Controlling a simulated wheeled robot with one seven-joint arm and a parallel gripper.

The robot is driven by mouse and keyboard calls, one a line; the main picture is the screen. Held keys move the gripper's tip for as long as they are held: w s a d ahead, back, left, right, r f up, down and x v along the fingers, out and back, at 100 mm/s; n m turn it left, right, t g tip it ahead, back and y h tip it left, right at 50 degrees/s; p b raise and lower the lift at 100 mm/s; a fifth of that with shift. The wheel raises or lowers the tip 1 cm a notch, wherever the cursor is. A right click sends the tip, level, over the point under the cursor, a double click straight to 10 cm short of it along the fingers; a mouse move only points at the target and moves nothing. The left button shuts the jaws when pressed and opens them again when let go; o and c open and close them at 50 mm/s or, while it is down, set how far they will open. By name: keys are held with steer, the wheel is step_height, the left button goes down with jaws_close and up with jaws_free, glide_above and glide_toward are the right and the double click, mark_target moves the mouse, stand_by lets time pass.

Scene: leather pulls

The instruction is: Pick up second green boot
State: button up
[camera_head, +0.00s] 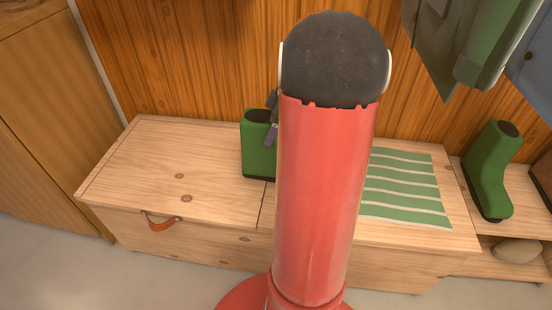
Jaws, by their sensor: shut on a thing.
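A green boot (257,150) with a dark opening is upright at the bench top, just left of my red arm. My arm hides its right part. My gripper (271,131) is small and dark at the boot's upper right rim, partly hidden behind my arm, and shut on the boot. I cannot tell whether the boot's sole touches the bench. A second green boot (489,171) stands upright on the lower wooden surface at the right, apart from my gripper.
The wooden bench (150,165) has a leather pull (160,223) on its front. A green-and-white striped mat (405,187) lies right of my arm. Coats (465,45) hang at the upper right. A rounded pale object (518,250) sits on the low right shelf. The bench's left top is clear.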

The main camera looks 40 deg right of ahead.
steer(key=c, duration=0.9)
steer(key=shift+r, duration=0.15)
